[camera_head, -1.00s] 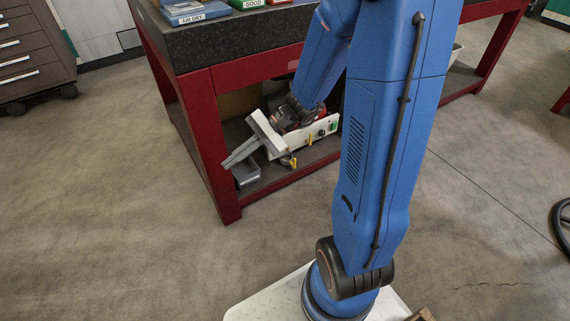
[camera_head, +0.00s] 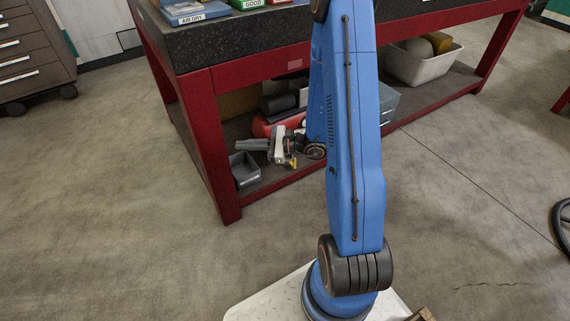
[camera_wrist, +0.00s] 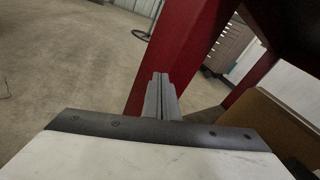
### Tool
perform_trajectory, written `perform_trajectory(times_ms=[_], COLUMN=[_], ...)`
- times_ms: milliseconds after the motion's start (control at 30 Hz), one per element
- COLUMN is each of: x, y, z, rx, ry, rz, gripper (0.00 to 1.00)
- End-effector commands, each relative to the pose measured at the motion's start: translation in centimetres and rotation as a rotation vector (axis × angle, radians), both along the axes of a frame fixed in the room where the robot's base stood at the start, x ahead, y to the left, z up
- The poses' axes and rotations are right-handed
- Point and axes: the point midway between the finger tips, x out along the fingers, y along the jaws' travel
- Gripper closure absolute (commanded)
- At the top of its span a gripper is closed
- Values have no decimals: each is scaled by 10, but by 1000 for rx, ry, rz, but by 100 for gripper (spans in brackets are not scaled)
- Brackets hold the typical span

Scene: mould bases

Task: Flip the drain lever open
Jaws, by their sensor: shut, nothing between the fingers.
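A red tank (camera_head: 262,127) with dark machinery on top sits on the low shelf under the bench, partly hidden by my arm. A small yellow part (camera_head: 292,162), which looks like the drain lever, shows low in front of it, beside my gripper's white body. Whether the lever is open or shut is too small to tell. My gripper (camera_head: 239,145) points left in front of the tank, with its fingers shut and empty. In the wrist view the closed grey fingers (camera_wrist: 158,78) point toward a red bench leg. The lever does not show in the wrist view.
A grey open bin (camera_head: 246,182) stands on the shelf just below my gripper, near the red bench leg (camera_head: 212,150). A grey box (camera_head: 389,102) and a white tub (camera_head: 420,72) stand farther right. The floor in front is clear.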

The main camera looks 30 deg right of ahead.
Motion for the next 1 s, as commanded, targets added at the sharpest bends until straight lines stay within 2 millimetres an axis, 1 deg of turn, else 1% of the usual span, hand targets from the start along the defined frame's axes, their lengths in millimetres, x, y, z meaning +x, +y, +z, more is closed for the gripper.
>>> perform_trajectory(times_ms=[33,200,367,500,767,1000], x=[5,21,30,35,31,13], y=[-8,-37,-65,-90,-138,-180], z=[-11,-43,-78,-110,-174,-235], rx=[17,64,99,122,147,150], ry=[17,60,101,138,207,273], rz=[-36,-168,-292,-402,-608,-793], gripper=[100,100,100,100,100,100])
